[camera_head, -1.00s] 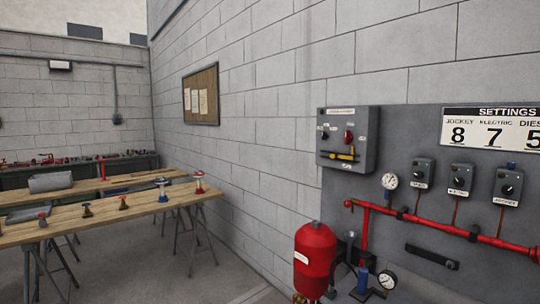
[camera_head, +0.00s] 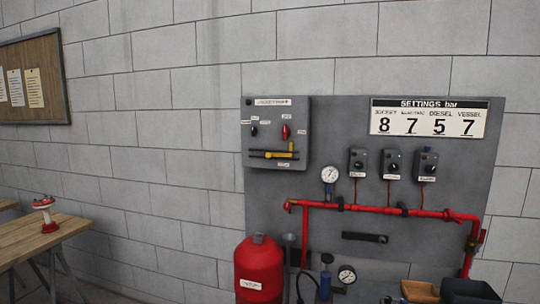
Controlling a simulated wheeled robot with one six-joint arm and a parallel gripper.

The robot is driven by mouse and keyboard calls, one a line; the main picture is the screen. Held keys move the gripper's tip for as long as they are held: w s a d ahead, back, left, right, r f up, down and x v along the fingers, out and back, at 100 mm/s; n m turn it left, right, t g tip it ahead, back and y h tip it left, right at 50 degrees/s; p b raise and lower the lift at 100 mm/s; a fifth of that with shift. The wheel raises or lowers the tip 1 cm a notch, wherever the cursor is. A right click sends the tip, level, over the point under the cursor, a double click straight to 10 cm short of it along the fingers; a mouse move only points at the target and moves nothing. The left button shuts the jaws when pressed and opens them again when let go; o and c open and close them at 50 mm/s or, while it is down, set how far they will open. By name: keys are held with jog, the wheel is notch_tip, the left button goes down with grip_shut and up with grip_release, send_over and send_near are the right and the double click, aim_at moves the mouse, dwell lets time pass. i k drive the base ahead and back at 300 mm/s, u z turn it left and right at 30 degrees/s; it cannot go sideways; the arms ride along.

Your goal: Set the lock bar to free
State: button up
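A grey control box (camera_head: 276,132) is fixed at the upper left of the dark grey panel. On its lower front is a lock bar (camera_head: 272,154), a dark horizontal bar with a yellow piece on it toward the right. A small label sits below the bar, too small to read. Above the bar are a red handle (camera_head: 286,131) standing upright and a black knob (camera_head: 253,131) at the left. My gripper is not in view.
A settings board (camera_head: 430,118) reads 8, 7, 5, 7. Below it are several grey switch boxes (camera_head: 392,164), a gauge (camera_head: 330,174) and red pipework (camera_head: 370,208). A red vessel (camera_head: 259,268) stands below the control box. A wooden table (camera_head: 40,240) is at the left.

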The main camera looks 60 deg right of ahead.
aim_at(268, 154)
jog(key=z, duration=0.8)
jog(key=i, duration=1.05)
jog(key=z, duration=0.9)
